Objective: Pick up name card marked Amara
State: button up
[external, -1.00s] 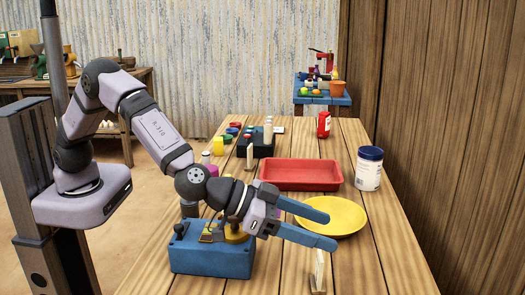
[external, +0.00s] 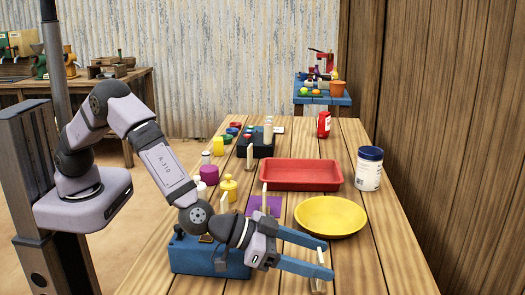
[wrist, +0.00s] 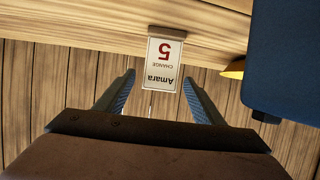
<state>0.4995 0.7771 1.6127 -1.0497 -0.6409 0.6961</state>
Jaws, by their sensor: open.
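In the wrist view my gripper (wrist: 158,77) has one finger on each side of the card's near end, with gaps showing. The card's far edge meets a wooden strip.
A blue box (external: 210,262) stands left of my gripper, partly hidden by my arm. A yellow plate (external: 330,216) and a red tray (external: 300,174) lie behind it. A purple mat (external: 270,205) and yellow weight (external: 228,187) are farther left. Bare planks lie at front right.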

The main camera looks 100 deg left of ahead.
jog(key=shift+p+x, duration=0.3)
jog(key=shift+x, duration=2.2)
jog(key=shift+c, duration=0.2)
jog(key=c, duration=1.1)
